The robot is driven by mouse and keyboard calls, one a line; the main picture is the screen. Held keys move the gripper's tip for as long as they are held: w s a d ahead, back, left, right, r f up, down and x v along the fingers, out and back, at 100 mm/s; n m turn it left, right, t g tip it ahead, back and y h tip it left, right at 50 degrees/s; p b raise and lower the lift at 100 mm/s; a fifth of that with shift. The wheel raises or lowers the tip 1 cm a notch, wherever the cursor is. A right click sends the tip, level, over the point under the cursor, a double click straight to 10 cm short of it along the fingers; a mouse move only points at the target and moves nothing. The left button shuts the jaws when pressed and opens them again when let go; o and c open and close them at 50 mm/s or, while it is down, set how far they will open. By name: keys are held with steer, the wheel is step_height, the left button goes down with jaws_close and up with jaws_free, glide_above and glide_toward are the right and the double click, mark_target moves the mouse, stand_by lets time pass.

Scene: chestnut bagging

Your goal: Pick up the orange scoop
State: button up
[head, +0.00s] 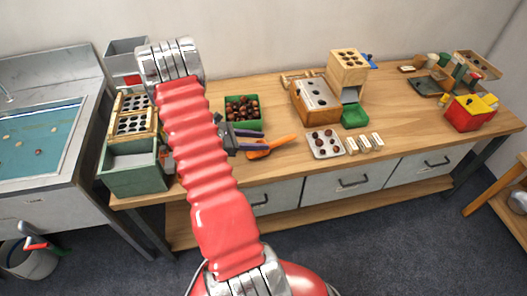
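The orange scoop (284,140) lies on the wooden bench, right of the green chestnut tray, with its long end pointing right. My gripper (264,140) reaches in from the left behind my red arm. Its two dark, purplish fingers point right with a gap between them, so it looks open, and I see nothing held in the gap. The lower finger overlaps the scoop's left part in the picture. I cannot tell whether they touch. Part of the scoop's left end is hidden.
A green tray of chestnuts (258,102) stands just behind my gripper. A white tray with brown pieces (313,154) and several small pale blocks (365,145) lie to the right. A wooden box (328,117) and a green bin (355,120) stand farther back. A green crate (135,180) is left of my arm.

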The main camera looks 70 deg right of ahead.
mark_target(278, 141)
steer(key=shift+x, duration=2.5)
steer(key=shift+x, duration=2.65)
steer(key=shift+w+d, duration=0.1)
steer(key=shift+w, duration=0.05)
steer(key=shift+c, duration=0.3)
jaws_close()
